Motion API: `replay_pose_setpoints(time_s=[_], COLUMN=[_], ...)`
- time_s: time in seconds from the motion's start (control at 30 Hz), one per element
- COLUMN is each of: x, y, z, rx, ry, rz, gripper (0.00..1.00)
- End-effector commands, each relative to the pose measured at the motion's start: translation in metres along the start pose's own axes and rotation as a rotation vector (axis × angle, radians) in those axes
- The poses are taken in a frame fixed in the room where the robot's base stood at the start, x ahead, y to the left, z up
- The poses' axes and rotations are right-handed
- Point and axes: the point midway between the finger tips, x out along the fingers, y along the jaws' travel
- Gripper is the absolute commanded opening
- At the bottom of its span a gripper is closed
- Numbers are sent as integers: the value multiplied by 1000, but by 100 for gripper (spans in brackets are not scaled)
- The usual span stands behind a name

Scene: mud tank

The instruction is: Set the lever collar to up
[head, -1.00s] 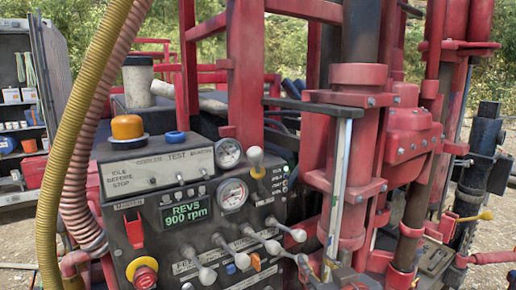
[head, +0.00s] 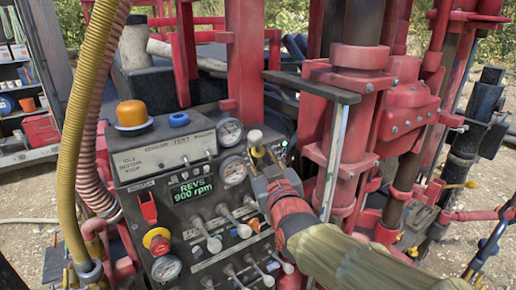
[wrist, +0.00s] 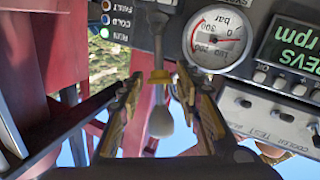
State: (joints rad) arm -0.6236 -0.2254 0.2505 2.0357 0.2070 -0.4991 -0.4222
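The lever (head: 255,136) with a pale knob stands at the upper right of the control panel, beside the gauges. Its yellow collar (head: 258,152) shows just below the knob, partly hidden by my gripper (head: 267,168). In the wrist view, which is upside down, the yellow collar (wrist: 159,77) sits on the lever's shaft, with the grey knob (wrist: 160,122) hanging below it in the picture. My gripper (wrist: 159,84) is open, one finger on each side of the collar and knob. Gaps show on both sides; I see no clear contact.
The black panel (head: 180,220) carries several other levers close below my gripper. A pressure gauge (wrist: 218,40) and the REVS display (wrist: 292,45) lie beside the lever. A red mast cylinder (head: 355,110) and a dark flat bar (head: 312,87) stand close to the right.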

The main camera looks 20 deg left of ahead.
Motion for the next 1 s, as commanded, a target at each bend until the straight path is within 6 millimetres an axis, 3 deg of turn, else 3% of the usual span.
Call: replay_pose_setpoints(time_s=[0.2, 0.57, 1.0], x=[18, 22, 21], y=[0, 0, 0], z=[-1, 0, 0], rx=[0, 0, 0], ry=[0, 0, 0], rz=[0, 0, -1], gripper=[34, 34, 9])
